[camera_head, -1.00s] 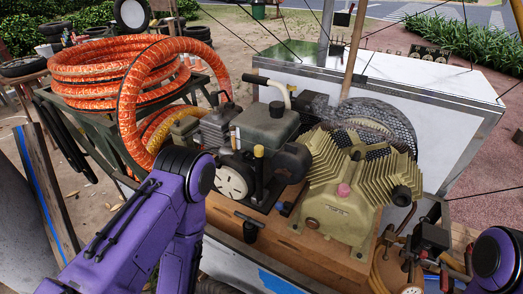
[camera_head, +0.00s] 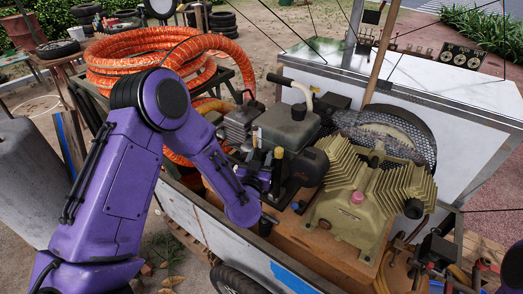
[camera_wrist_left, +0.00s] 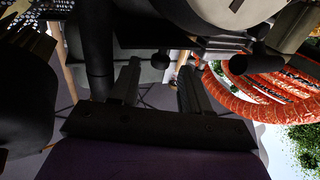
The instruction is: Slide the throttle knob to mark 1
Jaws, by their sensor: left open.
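My left gripper (camera_head: 262,180) is at the near side of the engine (camera_head: 285,128), its fingers mostly hidden by my forearm and dark parts. In the left wrist view the two fingers of that gripper (camera_wrist_left: 158,78) are apart, with nothing seen clamped. A small black knob (camera_wrist_left: 162,60) shows just beyond and between the fingertips, under a dark plate. A second black knob (camera_wrist_left: 263,54) on a stem is farther right. I cannot tell which is the throttle knob, and no mark is readable. My right gripper is out of view.
The ribbed olive compressor (camera_head: 345,205) is right of the engine. A yellow-topped post (camera_head: 279,153) stands close to my left gripper. A coiled orange hose (camera_head: 110,62) lies behind my left arm. White cart panels stand behind the machinery.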

